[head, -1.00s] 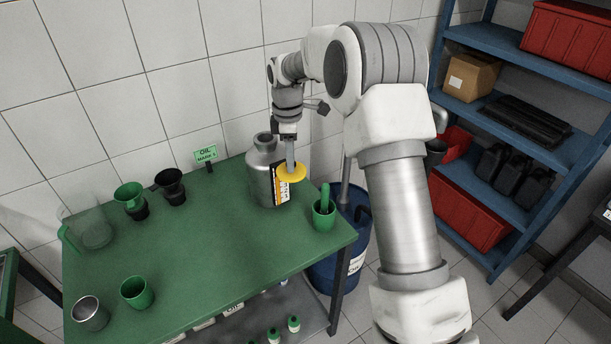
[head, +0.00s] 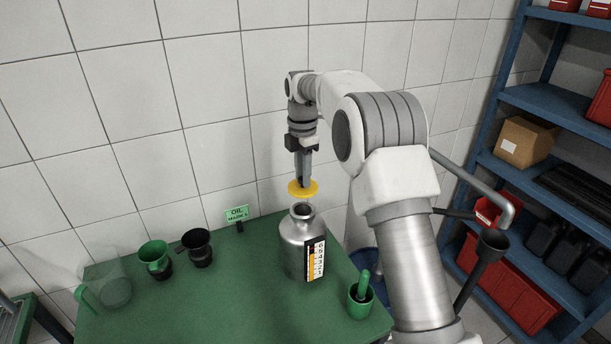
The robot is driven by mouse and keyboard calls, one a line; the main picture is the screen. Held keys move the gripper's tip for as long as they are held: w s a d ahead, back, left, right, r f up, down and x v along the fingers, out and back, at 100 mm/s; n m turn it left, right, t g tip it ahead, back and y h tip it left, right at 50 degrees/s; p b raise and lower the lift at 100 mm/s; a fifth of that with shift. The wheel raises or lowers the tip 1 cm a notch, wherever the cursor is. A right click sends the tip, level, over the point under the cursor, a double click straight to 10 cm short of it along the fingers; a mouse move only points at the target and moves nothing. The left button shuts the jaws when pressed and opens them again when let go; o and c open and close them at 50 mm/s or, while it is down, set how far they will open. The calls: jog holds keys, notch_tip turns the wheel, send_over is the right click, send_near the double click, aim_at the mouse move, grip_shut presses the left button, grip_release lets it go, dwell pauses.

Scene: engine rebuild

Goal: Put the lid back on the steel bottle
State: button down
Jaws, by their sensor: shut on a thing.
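The steel bottle (head: 293,252) stands upright on the green table, its open mouth showing at the top. A label strip with a black, yellow and white scale is on its right side. My gripper (head: 303,180) points down and is shut on the yellow lid (head: 303,189). The lid is held roughly level just above the bottle's neck, apart from it by a small gap. In this view it looks roughly in line with the mouth, but I cannot tell the exact depth.
A green cup (head: 361,299) with a green handle-like piece stands right of the bottle. A green funnel (head: 154,256), a black funnel (head: 197,247), a clear jug (head: 112,284) and an oil sign (head: 237,214) are to the left. The blue shelf (head: 497,170) stands at the right. The table's middle is clear.

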aim_at(303, 193)
jog(key=shift+w, duration=0.25)
notch_tip(303, 193, down, 4)
jog(key=b, duration=0.4)
jog(key=shift+f, duration=0.1)
jog(key=shift+f+b, duration=0.5)
jog(key=shift+f, duration=0.55)
jog(key=shift+r+p, duration=0.1)
jog(key=shift+p, duration=0.4)
jog(key=shift+f+p, duration=0.25)
jog(key=shift+p, duration=0.05)
dwell(1.6)
jog(key=shift+c, duration=0.2)
grip_release()
dwell(0.3)
